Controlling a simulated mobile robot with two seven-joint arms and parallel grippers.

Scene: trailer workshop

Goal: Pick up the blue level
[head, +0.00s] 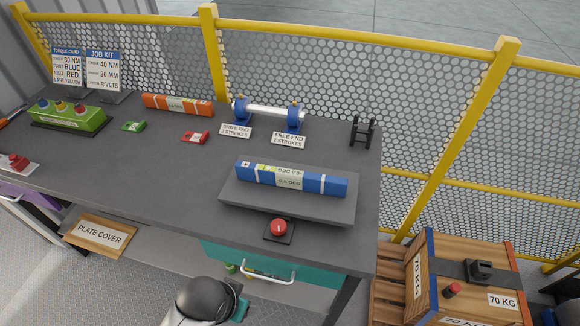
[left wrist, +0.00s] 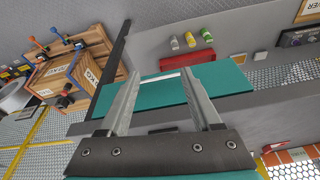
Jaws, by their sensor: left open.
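The blue level (head: 291,179) lies on a grey raised plate (head: 237,197) at the right part of the dark bench in the head view. It has white bands and a pale label in the middle. My left gripper (left wrist: 158,88) shows in the left wrist view with its two fingers apart and nothing between them. A teal drawer front lies beyond the fingers in that view. The level cannot be made out there. In the head view only part of my arm shows at the bottom edge, well below the level. My right gripper is not in view.
A red button (head: 279,228) sits just in front of the plate. An orange level (head: 178,105), a blue-ended cylinder (head: 268,112) and a black stand (head: 362,131) are farther back. A teal drawer (head: 308,272) is under the bench. A wooden crate (head: 465,249) stands at right.

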